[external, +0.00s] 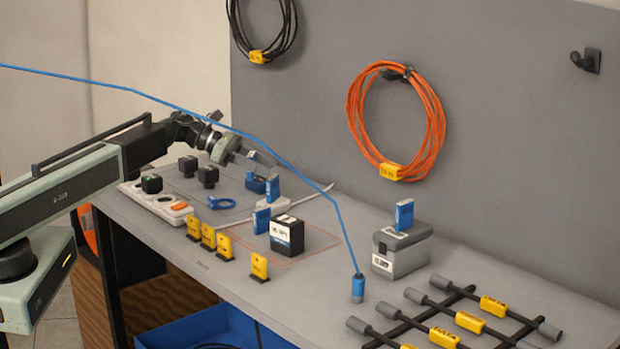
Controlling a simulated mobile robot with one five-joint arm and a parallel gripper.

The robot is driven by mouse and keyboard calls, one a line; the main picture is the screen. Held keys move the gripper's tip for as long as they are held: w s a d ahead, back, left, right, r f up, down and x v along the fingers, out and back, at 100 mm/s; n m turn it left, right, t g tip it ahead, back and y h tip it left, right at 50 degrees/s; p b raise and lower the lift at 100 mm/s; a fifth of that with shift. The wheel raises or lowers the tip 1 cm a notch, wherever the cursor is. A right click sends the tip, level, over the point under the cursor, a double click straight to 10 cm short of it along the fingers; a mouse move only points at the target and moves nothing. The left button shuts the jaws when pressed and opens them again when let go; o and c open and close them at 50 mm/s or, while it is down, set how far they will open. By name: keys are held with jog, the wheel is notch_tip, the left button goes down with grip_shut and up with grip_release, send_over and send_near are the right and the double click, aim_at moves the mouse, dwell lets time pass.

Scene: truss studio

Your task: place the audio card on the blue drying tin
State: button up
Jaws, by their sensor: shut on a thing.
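My gripper (262,159) is at the back left of the bench, above a small blue tin (256,184). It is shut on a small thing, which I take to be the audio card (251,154). The fingers hide most of it, so its face cannot be read. It appears to be above the tin and apart from it.
Upright blue cards stand close by, one (274,188) right of the tin and one (262,220) in front. A blue cable (190,111) crosses in front of my arm.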

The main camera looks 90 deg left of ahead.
jog(key=s+a+f+n+y+b, duration=0.15)
jog(key=s+a, duration=0.25)
jog(key=s, duration=0.6)
jog(key=b, duration=0.1)
send_over(259, 184)
jog(key=w+a, duration=0.2)
jog(key=a, duration=0.2)
jog(key=shift+d+f+m, duration=0.15)
jog(key=shift+f+m, duration=0.1)
jog(key=shift+f, duration=0.65)
notch_tip(259, 184, down, 4)
jog(key=b, duration=0.4)
jog(key=shift+r, duration=0.25)
jog(key=shift+f, duration=0.2)
jog(key=o, duration=1.3)
jog(key=shift+o, duration=0.2)
